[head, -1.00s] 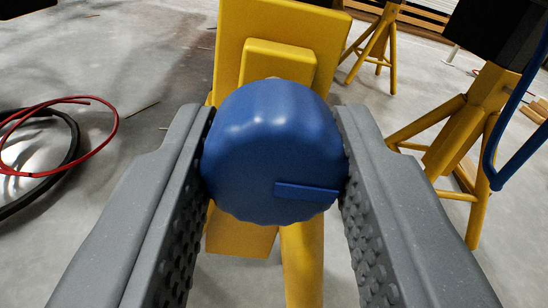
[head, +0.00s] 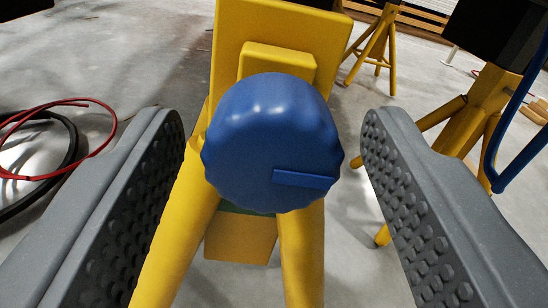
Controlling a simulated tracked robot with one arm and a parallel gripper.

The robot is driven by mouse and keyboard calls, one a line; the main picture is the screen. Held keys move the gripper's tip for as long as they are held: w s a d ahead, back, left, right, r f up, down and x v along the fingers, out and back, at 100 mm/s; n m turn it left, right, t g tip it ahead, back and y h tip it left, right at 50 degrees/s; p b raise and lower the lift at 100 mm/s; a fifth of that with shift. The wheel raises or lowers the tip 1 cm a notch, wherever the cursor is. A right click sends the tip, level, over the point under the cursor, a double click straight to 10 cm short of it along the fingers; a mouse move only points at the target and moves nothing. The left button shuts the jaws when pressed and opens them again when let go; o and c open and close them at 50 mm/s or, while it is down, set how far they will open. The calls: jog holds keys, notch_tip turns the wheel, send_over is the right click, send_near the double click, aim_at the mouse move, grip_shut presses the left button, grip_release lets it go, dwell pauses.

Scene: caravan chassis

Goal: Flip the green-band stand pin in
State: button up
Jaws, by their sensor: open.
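A blue round knob (head: 272,140) with a scalloped edge and a raised bar on its face sits in front of a yellow stand (head: 232,45), in the middle of the head view. The bar lies nearly level, on the lower right of the face. A small strip of green (head: 247,211) shows just below the knob, mostly hidden by it. My gripper (head: 272,135) is open, with one finger on each side of the knob and a gap on both sides. No pin can be made out; the knob hides what is behind it.
Another yellow stand (head: 484,95) under a dark block is at right, with a blue bent tube (head: 496,165) near it. A further yellow stand (head: 377,45) is behind. Red and black cables (head: 60,103) lie on the grey floor at left.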

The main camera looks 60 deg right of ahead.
jog(key=p+v, duration=0.3)
jog(key=v, duration=0.9)
jog(key=shift+s+a, duration=0.25)
jog(key=shift+a, duration=0.05)
